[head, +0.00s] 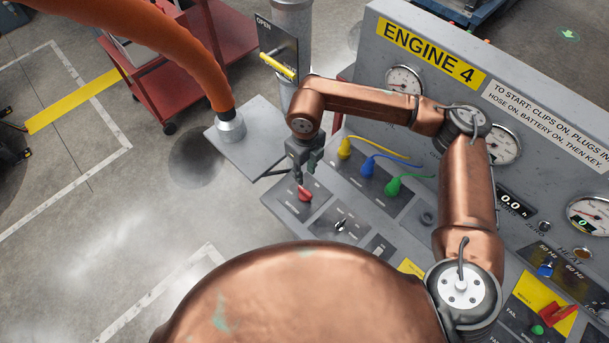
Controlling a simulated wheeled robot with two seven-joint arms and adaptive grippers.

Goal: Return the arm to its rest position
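My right arm (470,195) is copper-coloured and reaches over the sloping grey engine panel from the lower right. It bends back to the left at the top. My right gripper (300,174) points down at the panel's left end, just above or beside a red switch (304,194). The small dark fingers overlap the switch in this view, so I cannot tell whether they touch it or how far apart they are. No held thing is clear. My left arm and gripper are not in view.
The Engine 4 panel (360,95) carries gauges, switches and yellow, blue (367,167) and green plugs with leads. An orange hose (190,55) ends over a grey plate (255,150). A lever plate marked OPEN (277,45) stands behind. A red cart (150,90) is upper left; the left floor is clear.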

